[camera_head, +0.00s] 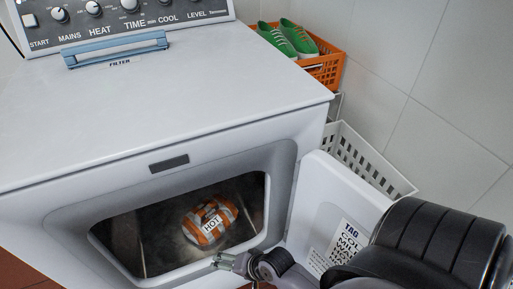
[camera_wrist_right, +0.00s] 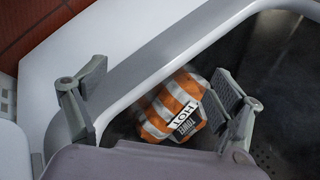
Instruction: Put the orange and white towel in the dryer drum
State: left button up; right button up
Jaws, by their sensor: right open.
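The orange and white towel (camera_head: 209,221), rolled or folded with a "HOT" label, lies inside the dryer drum (camera_head: 150,238), seen through the open front of the dryer. It also shows in the right wrist view (camera_wrist_right: 172,105), between and beyond the fingers, with its lower part hidden by the gripper body. My right gripper (camera_head: 226,261) is at the lower right rim of the opening. In its wrist view the right gripper (camera_wrist_right: 157,74) has its fingers spread wide and holds nothing. My left gripper is not in view.
The dryer door (camera_head: 333,207) stands open on the right, close to my right arm. A blue filter handle (camera_head: 116,48) is on the dryer top, which is otherwise clear. An orange basket (camera_head: 325,70) with green shoes (camera_head: 290,38) and a white basket (camera_head: 362,160) stand behind.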

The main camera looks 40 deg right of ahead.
jog(key=s+d+f+n+g+h, duration=0.1)
jog(key=s+d+n+g+h, duration=0.1)
jog(key=s+n, duration=0.6)
jog(key=shift+s+d+n+g+h, duration=0.35)
jog(key=shift+n+g, duration=0.45)
jog(key=shift+n, duration=1.7)
jog(key=shift+w+a, duration=0.1)
jog(key=shift+w, duration=0.05)
